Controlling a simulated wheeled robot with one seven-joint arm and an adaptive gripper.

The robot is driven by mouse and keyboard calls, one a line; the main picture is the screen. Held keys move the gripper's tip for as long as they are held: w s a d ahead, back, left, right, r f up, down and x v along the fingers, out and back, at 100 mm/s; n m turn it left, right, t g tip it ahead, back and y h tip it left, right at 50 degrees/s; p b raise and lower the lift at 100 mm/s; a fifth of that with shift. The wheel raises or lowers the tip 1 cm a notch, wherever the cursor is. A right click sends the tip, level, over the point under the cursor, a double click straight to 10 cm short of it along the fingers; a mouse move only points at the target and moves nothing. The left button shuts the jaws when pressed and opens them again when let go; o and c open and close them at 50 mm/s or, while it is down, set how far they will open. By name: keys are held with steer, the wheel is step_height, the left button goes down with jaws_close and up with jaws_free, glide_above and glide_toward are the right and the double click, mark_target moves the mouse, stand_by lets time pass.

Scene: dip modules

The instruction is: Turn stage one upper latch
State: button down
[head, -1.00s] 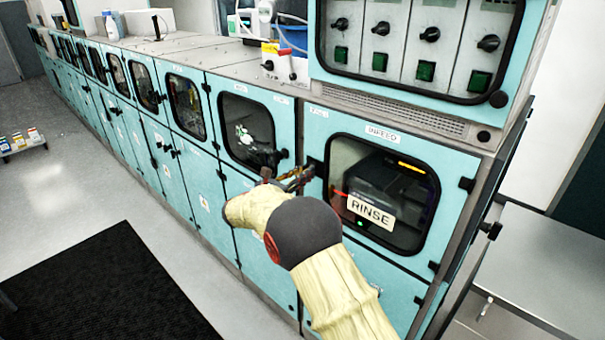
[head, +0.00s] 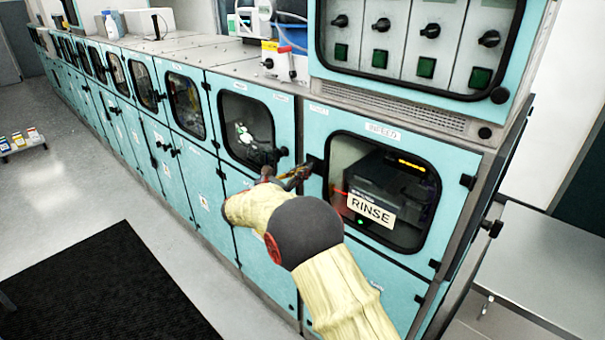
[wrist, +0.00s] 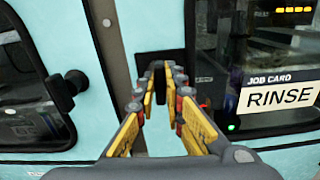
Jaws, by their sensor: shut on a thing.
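My gripper (wrist: 160,70) reaches toward the turquoise cabinet front with its yellow fingers close together. Its tips are shut on a black latch (wrist: 160,60) at the left edge of the infeed door, beside the window. In the head view my gripper (head: 303,174) is at that same latch (head: 315,163), partly hidden by my arm. Another black latch (wrist: 68,90) sits to the left, on the right edge of the neighbouring door (head: 282,152), apart from my fingers.
The infeed window (head: 382,190) carries a RINSE card (head: 371,211) just right of my gripper. A control panel with knobs (head: 415,45) stands above. A grey table (head: 545,265) is at the right.

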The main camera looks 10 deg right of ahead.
steer(key=m+b, duration=0.5)
steer(key=b, duration=0.2)
steer(key=m+b, duration=0.6)
steer(key=b, duration=0.2)
steer(key=m+b, duration=0.6)
steer(key=b, duration=0.1)
steer(key=shift+s+d+f, duration=0.15)
steer(key=shift+s+f, duration=0.05)
steer(key=shift+f, duration=0.2)
steer(key=c, duration=1.9)
jaws_free()
steer(key=shift+r, duration=0.1)
